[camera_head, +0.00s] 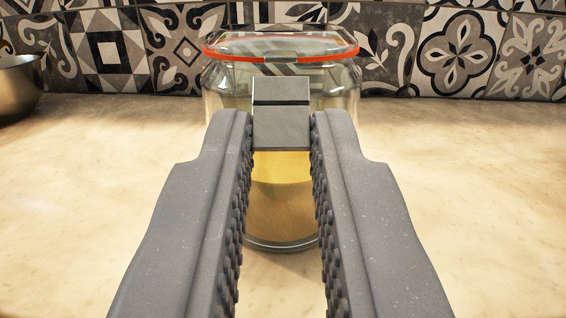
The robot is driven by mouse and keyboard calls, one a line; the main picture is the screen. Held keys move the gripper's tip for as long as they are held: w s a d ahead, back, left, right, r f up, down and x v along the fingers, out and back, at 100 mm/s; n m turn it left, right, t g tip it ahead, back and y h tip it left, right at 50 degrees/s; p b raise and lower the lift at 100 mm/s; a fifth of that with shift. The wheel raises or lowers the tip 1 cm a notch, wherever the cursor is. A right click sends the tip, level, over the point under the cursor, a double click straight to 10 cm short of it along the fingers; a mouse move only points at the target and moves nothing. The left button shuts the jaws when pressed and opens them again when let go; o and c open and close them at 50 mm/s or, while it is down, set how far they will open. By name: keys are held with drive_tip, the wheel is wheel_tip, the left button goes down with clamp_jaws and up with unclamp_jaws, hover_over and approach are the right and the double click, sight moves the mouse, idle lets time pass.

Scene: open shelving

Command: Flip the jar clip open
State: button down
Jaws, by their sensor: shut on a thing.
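A glass jar (283,205) stands upright on the counter, straight ahead. It holds something yellowish in its lower part. Its glass lid (283,42) sits on top with an orange-red seal (225,56) around the rim. A grey metal clip (281,115) is on the jar's near side, below the lid. My gripper (281,132) points at the jar, with one fingertip on each side of the clip. It is shut on the clip. The fingers hide parts of the jar's left and right sides.
The pale stone counter (480,170) is clear to the left and right of the jar. A metal bowl (18,85) stands at the far left. A wall of patterned tiles (460,50) closes off the back, behind the jar.

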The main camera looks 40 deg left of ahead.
drive_tip(key=shift+f+t+y+b, duration=0.55)
drive_tip(key=shift+f+t+y, duration=0.7)
drive_tip(key=shift+t+y, duration=0.35)
drive_tip(key=c, duration=1.4)
unclamp_jaws()
drive_tip(key=shift+o, duration=0.2)
drive_tip(key=shift+d, duration=0.1)
drive_tip(key=p+v, duration=0.1)
drive_tip(key=v, duration=1.3)
drive_tip(key=shift+f+p, duration=0.3)
drive_tip(key=shift+p, duration=0.05)
drive_tip(key=shift+w+r, duration=0.1)
drive_tip(key=shift+w, duration=0.15)
